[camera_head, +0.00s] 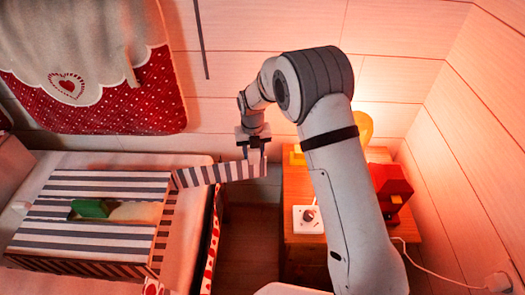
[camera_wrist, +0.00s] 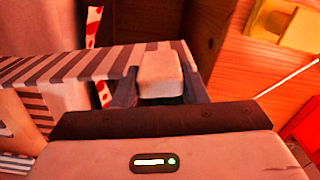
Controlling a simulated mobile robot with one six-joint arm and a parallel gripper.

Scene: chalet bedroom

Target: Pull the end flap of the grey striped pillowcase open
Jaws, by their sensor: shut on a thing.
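The grey striped pillowcase (camera_head: 85,186) lies on the bed at the left of the head view, shaped like a low box. Its striped end flap (camera_head: 215,173) stretches out to the right from the pillowcase's back right corner, beyond the bed's edge. My gripper (camera_head: 253,155) is shut on the flap's far end. In the wrist view the flap (camera_wrist: 85,65) runs in from the left to my gripper (camera_wrist: 160,88), where a pale block (camera_wrist: 160,72) sits between the fingers. A green thing (camera_head: 92,208) and a beige thing (camera_head: 136,212) show in the pillowcase's top; how deep they sit I cannot tell.
A wooden nightstand (camera_head: 296,185) stands right of the bed with a white device (camera_head: 307,219), a red object (camera_head: 390,188) and a lit lamp (camera_head: 364,128). A narrow floor gap (camera_head: 250,240) separates it from the bed. A red heart-patterned cloth (camera_head: 110,100) hangs behind.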

